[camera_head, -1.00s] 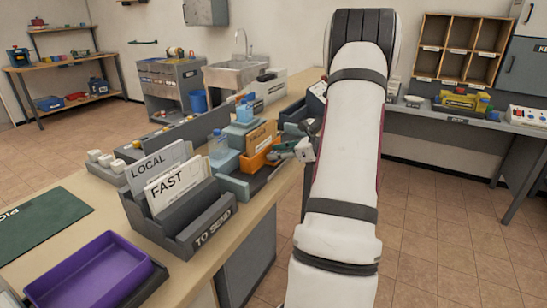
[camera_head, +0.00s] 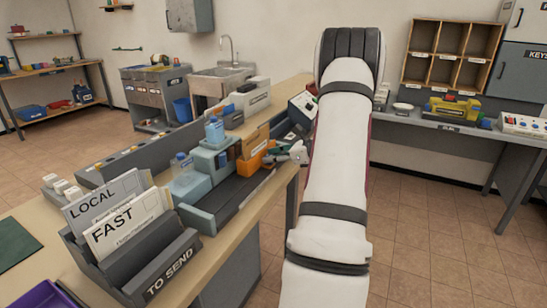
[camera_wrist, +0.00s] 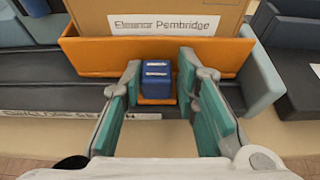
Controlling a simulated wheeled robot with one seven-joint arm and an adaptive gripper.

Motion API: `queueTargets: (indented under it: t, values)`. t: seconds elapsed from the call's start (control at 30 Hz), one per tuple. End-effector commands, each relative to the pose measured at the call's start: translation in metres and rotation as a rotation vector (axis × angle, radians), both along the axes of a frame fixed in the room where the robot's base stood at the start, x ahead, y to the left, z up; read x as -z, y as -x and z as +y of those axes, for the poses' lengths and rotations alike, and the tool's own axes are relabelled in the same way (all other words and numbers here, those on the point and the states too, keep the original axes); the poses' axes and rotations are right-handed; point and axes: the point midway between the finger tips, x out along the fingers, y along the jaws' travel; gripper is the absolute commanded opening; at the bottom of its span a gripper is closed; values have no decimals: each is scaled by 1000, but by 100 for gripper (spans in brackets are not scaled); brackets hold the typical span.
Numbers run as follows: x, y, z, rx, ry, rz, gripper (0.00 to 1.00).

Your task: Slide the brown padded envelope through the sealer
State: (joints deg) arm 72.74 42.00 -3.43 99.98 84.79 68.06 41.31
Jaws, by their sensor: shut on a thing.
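The brown padded envelope (camera_head: 256,140) stands upright in an orange carrier (camera_head: 250,162) on the sealer's dark rail. In the wrist view the envelope (camera_wrist: 120,14) carries the label "Eleanor Pembridge", and its top is cut off. The orange carrier (camera_wrist: 95,57) spans the view in front of it. A small blue labelled block (camera_wrist: 157,78) sits on the carrier's near side. My gripper (camera_wrist: 160,78) is shut on this block, one finger at each side. The sealer (camera_head: 198,212) has teal-grey blocks left of the carrier in the head view. In that view my gripper (camera_head: 297,153) is small and partly hidden.
A grey "TO SEND" rack (camera_head: 130,262) with LOCAL and FAST cards stands at the near left of the sealer. A card machine (camera_head: 303,105) is close behind my arm. The counter's front edge runs beneath my gripper. Floor at the right is open.

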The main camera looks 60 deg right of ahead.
Motion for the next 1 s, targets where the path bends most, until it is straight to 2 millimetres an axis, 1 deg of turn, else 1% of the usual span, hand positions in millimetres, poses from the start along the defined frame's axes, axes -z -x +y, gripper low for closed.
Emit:
queueTargets:
  t: [0.4,0.43,0.5,0.83,0.93,1.0]
  values:
    - [1,0,0,3,-2,0,0]
    - [1,0,0,3,-2,0,30]
    - [0,0,-1,3,-2,0,43]
    - [0,2,0,1,-1,0,43]
    - [-3,8,-1,2,0,0,43]
    - [-7,18,-3,4,1,-1,43]
